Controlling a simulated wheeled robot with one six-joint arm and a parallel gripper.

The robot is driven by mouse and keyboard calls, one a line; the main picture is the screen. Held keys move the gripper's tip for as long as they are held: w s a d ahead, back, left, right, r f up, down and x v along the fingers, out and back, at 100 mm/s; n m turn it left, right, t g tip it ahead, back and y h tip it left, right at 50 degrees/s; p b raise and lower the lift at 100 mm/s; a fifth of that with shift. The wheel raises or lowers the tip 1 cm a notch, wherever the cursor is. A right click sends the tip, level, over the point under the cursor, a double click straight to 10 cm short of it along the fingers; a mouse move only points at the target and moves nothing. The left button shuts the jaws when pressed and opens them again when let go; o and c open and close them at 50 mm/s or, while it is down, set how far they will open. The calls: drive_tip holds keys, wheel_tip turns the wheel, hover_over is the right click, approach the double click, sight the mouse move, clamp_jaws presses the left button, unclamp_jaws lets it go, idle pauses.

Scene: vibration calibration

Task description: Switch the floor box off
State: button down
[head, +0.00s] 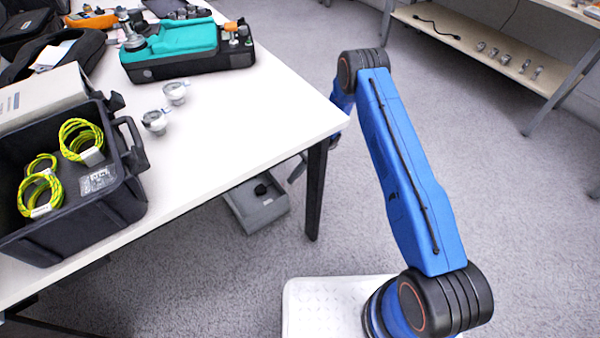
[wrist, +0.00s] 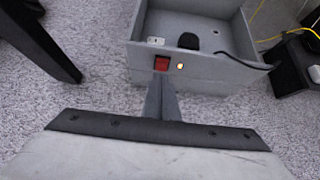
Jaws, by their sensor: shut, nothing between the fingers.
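The floor box (wrist: 215,72) is an open grey box on the carpet in the wrist view. Its near wall carries a red switch (wrist: 161,64) and a small lit orange lamp (wrist: 180,66) to the right of the switch. My gripper (wrist: 161,82) is shut and empty, with its tips just below the switch in the picture; I cannot tell whether they touch the wall. The floor box also shows under the table in the head view (head: 262,217), where my gripper is mostly hidden behind the table corner.
A black table leg (head: 316,190) stands beside the floor box. The white table (head: 235,110) above holds a black crate (head: 125,205) with yellow-green cable coils and a teal-and-black case (head: 190,50). A black cable (wrist: 245,62) runs from the box to a dark object (wrist: 292,68) at right.

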drive_tip(key=shift+s+a, duration=0.6)
drive_tip(key=shift+a, duration=0.2)
drive_tip(key=shift+s+a+r, duration=0.2)
drive_tip(key=shift+a, duration=0.15)
drive_tip(key=shift+r, duration=0.1)
drive_tip(key=shift+r, duration=0.7)
